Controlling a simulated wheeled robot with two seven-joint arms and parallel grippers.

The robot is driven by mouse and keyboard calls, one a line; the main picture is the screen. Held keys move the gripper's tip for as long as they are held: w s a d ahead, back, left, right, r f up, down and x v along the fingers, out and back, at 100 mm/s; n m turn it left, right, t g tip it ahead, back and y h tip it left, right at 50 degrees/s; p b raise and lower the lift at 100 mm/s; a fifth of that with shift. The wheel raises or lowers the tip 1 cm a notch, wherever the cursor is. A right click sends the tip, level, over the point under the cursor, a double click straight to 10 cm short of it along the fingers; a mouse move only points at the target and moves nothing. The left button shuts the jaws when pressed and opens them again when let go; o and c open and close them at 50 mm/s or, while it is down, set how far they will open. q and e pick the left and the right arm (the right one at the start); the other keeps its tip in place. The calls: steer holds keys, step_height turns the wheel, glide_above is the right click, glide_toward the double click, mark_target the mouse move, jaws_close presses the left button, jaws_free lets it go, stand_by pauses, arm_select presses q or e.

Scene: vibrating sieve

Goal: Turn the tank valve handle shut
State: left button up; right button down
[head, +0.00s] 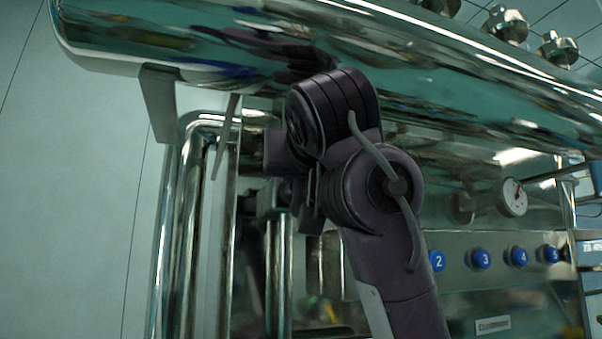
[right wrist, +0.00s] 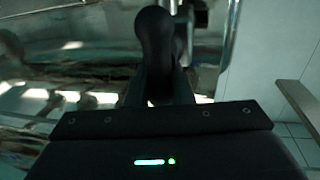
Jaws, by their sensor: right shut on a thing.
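The valve handle (right wrist: 156,40) shows in the right wrist view as a dark, rounded grip standing up between the fingers of my right gripper (right wrist: 159,88). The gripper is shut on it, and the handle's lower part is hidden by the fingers. In the head view my right arm rises from the bottom, and its dark wrist joints cover most of the gripper. I cannot make out the handle clearly there. My left gripper is in neither view.
A large polished tank (head: 430,60) lies across the top, close above my wrist. Vertical steel pipes (head: 185,230) stand left of my arm. A pressure gauge (head: 514,197) and a row of numbered blue buttons (head: 481,258) are on the right. The far left is bare wall.

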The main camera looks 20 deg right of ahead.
steer(key=shift+f, duration=0.1)
steer(key=shift+a+n+b, duration=0.1)
steer(key=shift+n+b, duration=0.4)
steer(key=shift+n, duration=0.2)
steer(key=shift+a+f+n+t+b, duration=0.15)
steer(key=shift+n+t+b, duration=0.2)
steer(key=shift+n, duration=0.45)
steer(key=n+b, duration=0.1)
steer(key=n, duration=0.2)
steer(key=n+t+y+b, duration=0.1)
steer(key=n+b, duration=0.1)
steer(key=n, duration=0.2)
steer(key=a+n+b, duration=0.1)
steer(key=n, duration=0.3)
steer(key=shift+a+f+t+y, duration=0.1)
steer(key=shift+f+t+y, duration=0.15)
steer(key=shift+f+y, duration=0.15)
steer(key=n, duration=0.2)
steer(key=n+y+b, duration=0.1)
steer(key=shift+f+n, duration=0.2)
steer(key=shift+n, duration=0.2)
steer(key=shift+s+n+y+b, duration=0.1)
steer(key=shift+n+y+b, duration=0.3)
steer(key=shift+n, duration=0.7)
